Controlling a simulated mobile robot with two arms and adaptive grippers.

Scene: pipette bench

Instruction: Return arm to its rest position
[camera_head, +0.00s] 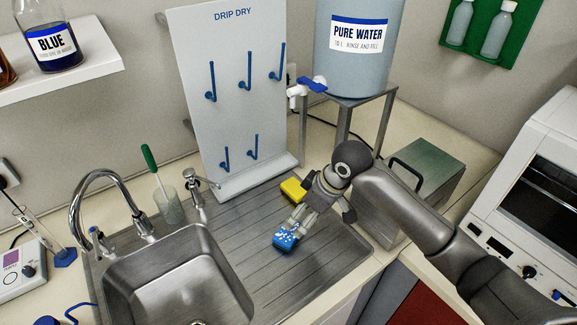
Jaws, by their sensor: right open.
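My right arm comes in from the right and reaches over the ribbed steel drainboard (345,262). My right gripper (292,226) points down and to the left, open. Its fingertips are just above or at a small blue block with white specks (286,241); I cannot tell whether they touch it. A yellow block (292,190) lies on the drainboard behind the gripper, partly beside it. My left gripper is not in view.
The sink (165,282) and its tap (105,185) are at left. The drip dry board (228,120) with blue pegs stands behind. The pure water tank (358,70) is on a stand. A metal box with a handle (425,165) stands close beside my right arm.

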